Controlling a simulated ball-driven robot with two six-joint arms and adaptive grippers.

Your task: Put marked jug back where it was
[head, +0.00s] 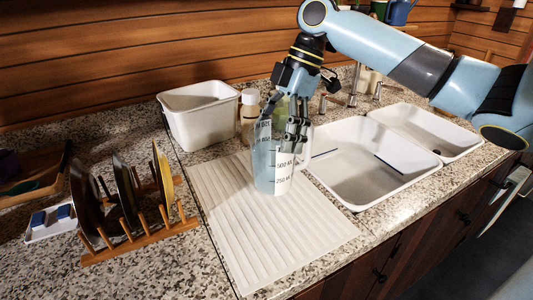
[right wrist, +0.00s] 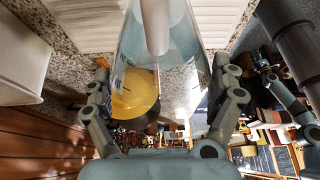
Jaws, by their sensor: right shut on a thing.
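The marked jug (head: 273,172) is clear and pale blue, with dark volume markings on its side. It is upright over the right part of the white ribbed drying mat (head: 235,235), close to the left sink basin. I cannot tell whether its base touches the mat. My right gripper (head: 283,136) comes down from above and is shut on the jug's upper part, hiding some of its rim. In the right wrist view the clear jug (right wrist: 185,45) sits between the two fingers (right wrist: 163,75).
A white tub (head: 200,118) and a bottle (head: 249,112) stand behind the mat. A wooden rack (head: 150,238) with several plates is at the left. The double sink (head: 350,165) and taps (head: 353,85) are at the right. The mat's front is clear.

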